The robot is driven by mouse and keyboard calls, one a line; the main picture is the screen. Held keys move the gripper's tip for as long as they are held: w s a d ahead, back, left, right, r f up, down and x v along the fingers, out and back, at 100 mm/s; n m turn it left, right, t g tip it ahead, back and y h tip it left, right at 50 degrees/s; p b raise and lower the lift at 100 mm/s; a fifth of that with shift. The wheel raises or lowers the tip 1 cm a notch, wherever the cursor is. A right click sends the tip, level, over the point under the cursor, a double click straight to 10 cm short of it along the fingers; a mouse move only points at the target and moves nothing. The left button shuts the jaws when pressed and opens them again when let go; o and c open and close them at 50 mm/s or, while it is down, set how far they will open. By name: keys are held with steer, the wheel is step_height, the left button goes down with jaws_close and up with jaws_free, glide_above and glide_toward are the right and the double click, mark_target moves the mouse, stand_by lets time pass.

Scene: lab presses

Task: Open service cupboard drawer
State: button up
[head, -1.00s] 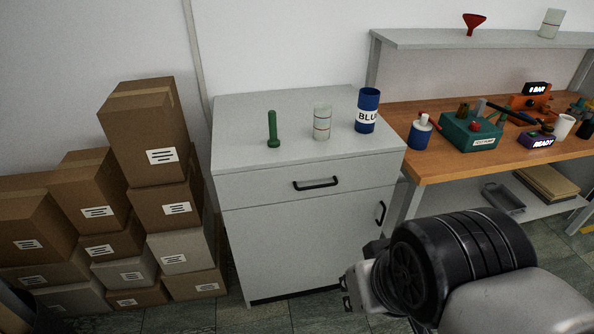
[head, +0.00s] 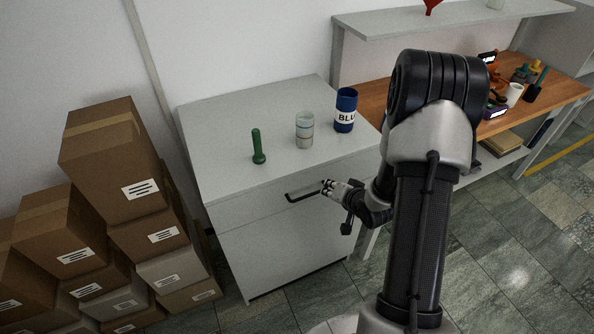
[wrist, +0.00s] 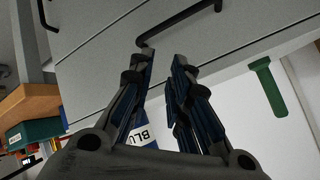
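The grey service cupboard (head: 284,245) stands against the wall, its top drawer (head: 250,205) closed flush. The drawer's black bar handle (head: 297,197) runs across its front. My gripper (head: 325,187) is at the handle's right end in the head view. In the wrist view, the two fingers of my gripper (wrist: 165,57) are parted with a narrow empty gap. The handle (wrist: 185,23) lies just beyond the fingertips, not between them. Whether a fingertip touches it I cannot tell. My arm hides the cupboard's right side in the head view.
A green pestle-like object (head: 258,147), a clear beaker (head: 304,130) and a blue labelled container (head: 345,110) stand on the cupboard top. Stacked cardboard boxes (head: 112,160) are close on the left. A wooden workbench (head: 550,92) stands to the right. Floor (head: 500,255) is clear in front.

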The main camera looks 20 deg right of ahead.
steer(key=s+a+f+m+t+y+p, duration=0.1)
steer(key=s+f+m+t+y+p, duration=0.15)
steer(key=s+f+m, duration=0.2)
steer(key=m+t+h+p, duration=0.2)
steer(key=m+t+p, duration=0.1)
steer(key=m, duration=0.2)
glide_toward(308, 195)
steer(key=shift+y, duration=0.25)
steer(key=x, duration=0.3)
steer(key=b+x, duration=0.1)
steer(key=x, duration=0.6)
steer(key=shift+w+d+f+b, duration=0.1)
steer(key=shift+d+f+b, duration=0.1)
steer(key=shift+f+b, duration=0.15)
steer(key=shift+c, duration=0.3)
jaws_close()
